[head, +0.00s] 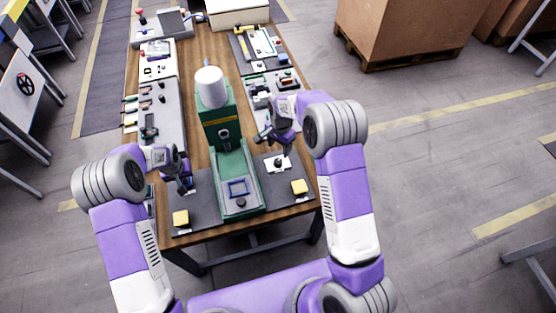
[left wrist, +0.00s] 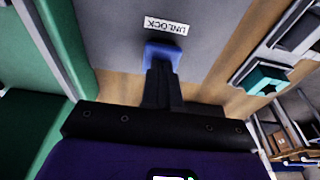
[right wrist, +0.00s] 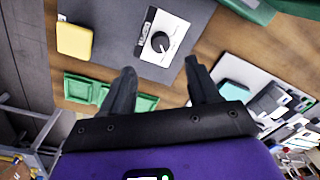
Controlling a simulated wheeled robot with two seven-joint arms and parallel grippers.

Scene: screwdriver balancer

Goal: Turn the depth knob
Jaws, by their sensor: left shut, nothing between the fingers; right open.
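The depth knob (head: 278,162) is a black round knob on a white plate, right of the green machine. In the right wrist view the knob (right wrist: 160,41) shows a pale pointer line. My right gripper (head: 272,141) is open and empty, apart from the knob. Its fingertips (right wrist: 160,67) are spread below the knob in the right wrist view, with nothing between them. My left gripper (head: 187,184) is shut, left of the machine. In the left wrist view its fingertips (left wrist: 160,66) overlap a blue part (left wrist: 160,51) beside an UNLOCK label; I cannot tell if they touch it.
The green machine (head: 229,165) with a white cylinder (head: 209,88) on top stands between my arms. Yellow blocks sit at the front left (head: 181,218) and front right (head: 299,187). Trays of small parts line the table (head: 203,53) behind.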

